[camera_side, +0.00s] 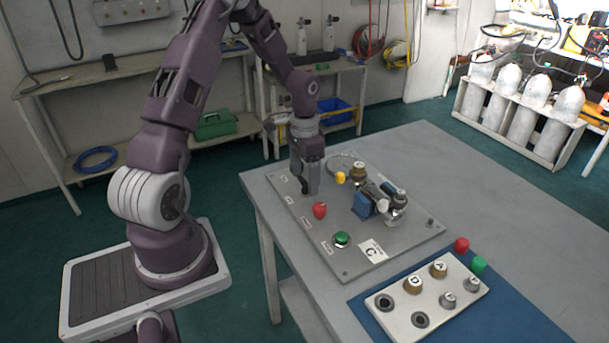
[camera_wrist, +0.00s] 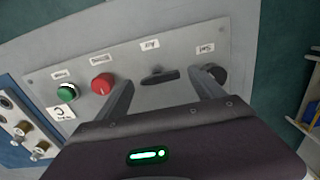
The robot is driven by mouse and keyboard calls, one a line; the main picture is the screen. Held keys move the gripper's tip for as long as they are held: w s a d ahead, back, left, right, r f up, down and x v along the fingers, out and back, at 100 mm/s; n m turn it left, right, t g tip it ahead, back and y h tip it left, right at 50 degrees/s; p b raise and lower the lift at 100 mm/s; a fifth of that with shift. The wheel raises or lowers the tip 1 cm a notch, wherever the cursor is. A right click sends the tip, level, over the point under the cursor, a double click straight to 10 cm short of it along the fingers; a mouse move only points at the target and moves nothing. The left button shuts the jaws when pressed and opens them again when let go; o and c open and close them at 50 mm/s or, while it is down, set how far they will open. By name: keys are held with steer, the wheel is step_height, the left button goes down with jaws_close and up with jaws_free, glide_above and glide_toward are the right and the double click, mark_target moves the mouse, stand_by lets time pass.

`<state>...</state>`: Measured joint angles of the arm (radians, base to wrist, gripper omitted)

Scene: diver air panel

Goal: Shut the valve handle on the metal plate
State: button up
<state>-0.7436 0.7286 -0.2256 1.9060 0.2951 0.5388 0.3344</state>
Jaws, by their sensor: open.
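The grey metal plate (camera_side: 412,243) lies on the table and also shows in the wrist view (camera_wrist: 130,58). A black bar-shaped handle (camera_wrist: 160,76) sits on it below a white label, lying roughly sideways in the wrist view. My gripper (camera_wrist: 165,80) is open, with one finger left and one right of this handle; I cannot tell whether either touches it. In the side view my gripper (camera_side: 312,188) points down, low over the plate's left part, and largely hides the handle. A blue valve body (camera_side: 365,203) with metal fittings stands farther right on the plate.
On the plate are a red knob (camera_side: 319,210), a green button (camera_side: 342,238) and a yellow knob (camera_side: 340,177). A dark round knob (camera_wrist: 214,73) is close beside my right finger. A white block (camera_side: 432,300) with fittings lies on a blue mat in front.

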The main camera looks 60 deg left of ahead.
mark_target(305, 181)
step_height(305, 181, up, 7)
steer(key=shift+f, duration=0.1)
steer(key=shift+d+r, duration=0.15)
steer(key=shift+r, duration=0.2)
steer(key=s+d+r+t+y, duration=0.2)
steer(key=s+d+r, duration=0.2)
steer(key=d+r, duration=0.65)
steer(key=s+d+r+t+h, duration=0.1)
steer(key=s+d+r, duration=0.1)
steer(key=s+d, duration=0.3)
steer(key=s+d+r+t+h, duration=0.1)
steer(key=s+d+r+t, duration=0.1)
steer(key=s+d, duration=0.4)
steer(key=s+r, duration=0.1)
steer(key=s, duration=0.3)
steer(key=shift+r+t, duration=0.3)
steer(key=shift+r, duration=0.05)
steer(key=shift+w+a, duration=0.1)
